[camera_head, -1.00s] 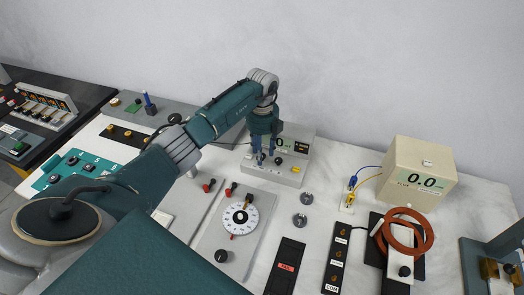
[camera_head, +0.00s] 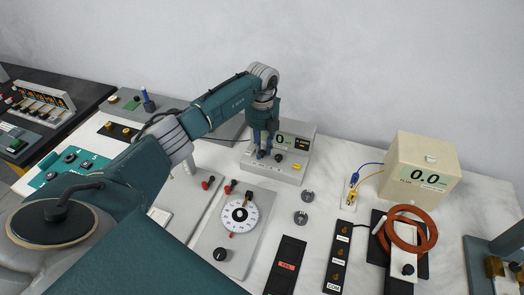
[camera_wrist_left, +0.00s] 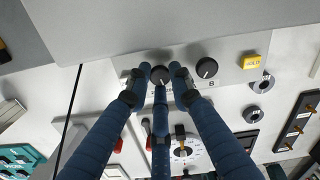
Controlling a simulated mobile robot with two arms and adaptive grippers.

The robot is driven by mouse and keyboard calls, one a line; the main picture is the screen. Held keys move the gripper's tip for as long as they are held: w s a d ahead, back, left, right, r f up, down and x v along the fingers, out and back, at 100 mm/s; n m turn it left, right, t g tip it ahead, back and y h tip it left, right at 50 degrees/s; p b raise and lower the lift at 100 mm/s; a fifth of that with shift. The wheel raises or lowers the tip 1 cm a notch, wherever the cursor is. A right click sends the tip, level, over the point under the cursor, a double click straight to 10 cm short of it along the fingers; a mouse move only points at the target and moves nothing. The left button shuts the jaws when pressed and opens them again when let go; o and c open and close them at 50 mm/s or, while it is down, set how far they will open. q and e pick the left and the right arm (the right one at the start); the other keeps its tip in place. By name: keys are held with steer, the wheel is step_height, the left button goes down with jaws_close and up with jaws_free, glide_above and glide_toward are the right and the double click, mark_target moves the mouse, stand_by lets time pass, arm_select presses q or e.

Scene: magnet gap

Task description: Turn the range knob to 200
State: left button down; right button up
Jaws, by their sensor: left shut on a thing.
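The meter box (camera_head: 308,143) stands against the back wall, with a display reading 0 on its front. My left gripper (camera_head: 262,155) reaches down to the left part of its sloped panel. In the left wrist view the gripper (camera_wrist_left: 161,74) has its fingers on either side of a round black knob (camera_wrist_left: 160,76) and is shut on it. The fingers hide most of the markings around this knob, so its setting cannot be read. A second black knob (camera_wrist_left: 207,68), marked B, sits just right of it, with a yellow HOLD button (camera_wrist_left: 250,62) beyond. My right gripper is not in view.
A white dial (camera_head: 240,217) on a grey panel lies in front of the meter. Red and black plugs (camera_head: 208,183) stand near it. A cream FLUX box (camera_head: 422,165) reading 0.0 and a brown cable coil (camera_head: 408,233) are at the right.

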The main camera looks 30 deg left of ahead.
arm_select(q)
steer(key=m+b, duration=0.2)
steer(key=m, duration=0.2)
steer(key=shift+m, duration=0.3)
steer(key=shift+m+b, duration=1.05)
steer(key=shift+m, duration=0.85)
steer(key=shift+r, duration=0.1)
steer(key=c, duration=1.5)
jaws_free()
steer(key=shift+c, duration=0.2)
step_height(320, 180, up, 12)
